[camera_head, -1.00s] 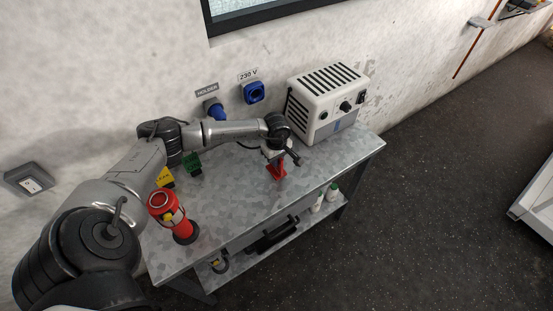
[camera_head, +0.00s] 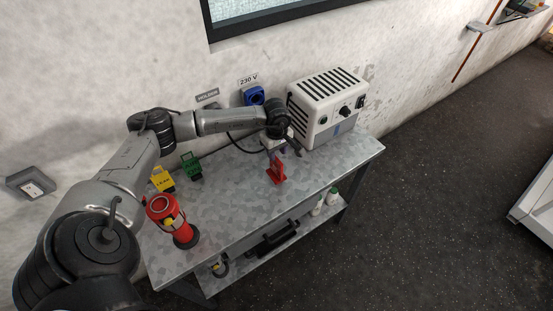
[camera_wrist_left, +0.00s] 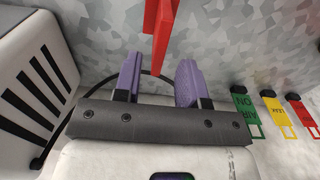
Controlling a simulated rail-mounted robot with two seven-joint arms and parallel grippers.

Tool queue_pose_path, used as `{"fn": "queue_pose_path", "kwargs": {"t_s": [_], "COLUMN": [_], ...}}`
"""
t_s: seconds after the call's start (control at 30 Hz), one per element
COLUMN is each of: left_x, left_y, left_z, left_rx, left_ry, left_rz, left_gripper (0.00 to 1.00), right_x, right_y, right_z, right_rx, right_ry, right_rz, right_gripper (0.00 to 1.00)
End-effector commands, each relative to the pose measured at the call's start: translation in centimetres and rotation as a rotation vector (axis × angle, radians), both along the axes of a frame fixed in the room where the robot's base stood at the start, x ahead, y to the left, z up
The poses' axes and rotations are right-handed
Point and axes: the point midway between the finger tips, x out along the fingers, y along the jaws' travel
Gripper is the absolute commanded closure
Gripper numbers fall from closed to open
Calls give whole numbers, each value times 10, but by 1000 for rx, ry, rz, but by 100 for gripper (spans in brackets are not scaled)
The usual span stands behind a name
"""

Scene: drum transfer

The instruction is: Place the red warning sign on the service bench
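A red warning sign (camera_head: 278,173) stands on the grey service bench (camera_head: 235,205), near its middle, in front of the white box. Any marking on it is not readable. My left gripper (camera_head: 291,147) is just behind and above it. In the left wrist view, the two purple fingers of my left gripper (camera_wrist_left: 160,62) are apart with nothing clamped between them. The red sign (camera_wrist_left: 162,22) lies just past the fingertips there, and its top end is cut off by the picture edge. My right gripper is not in view.
A white box (camera_head: 325,108) with vents and knobs stands at the bench's back right. Yellow (camera_head: 162,179) and green (camera_head: 191,166) tags are at the back left. White bottles (camera_head: 332,195) are on the lower shelf.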

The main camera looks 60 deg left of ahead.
Motion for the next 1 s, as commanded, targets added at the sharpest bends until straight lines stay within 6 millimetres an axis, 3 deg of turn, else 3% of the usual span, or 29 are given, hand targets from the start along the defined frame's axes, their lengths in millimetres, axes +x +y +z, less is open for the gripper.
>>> {"fn": "queue_pose_path", "kwargs": {"t_s": [0.2,0.4,1.0], "left_x": [0,0,0], "left_y": [0,0,0], "left_z": [34,49,52], "left_rx": [1,0,0], "left_ry": [-2,0,0], "left_rz": [0,0,0], "left_gripper": [62,62,62], "right_x": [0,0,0], "right_y": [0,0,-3], "right_z": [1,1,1], "right_rx": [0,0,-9], "right_ry": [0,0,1], "right_rz": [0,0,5], "right_gripper": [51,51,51]}}
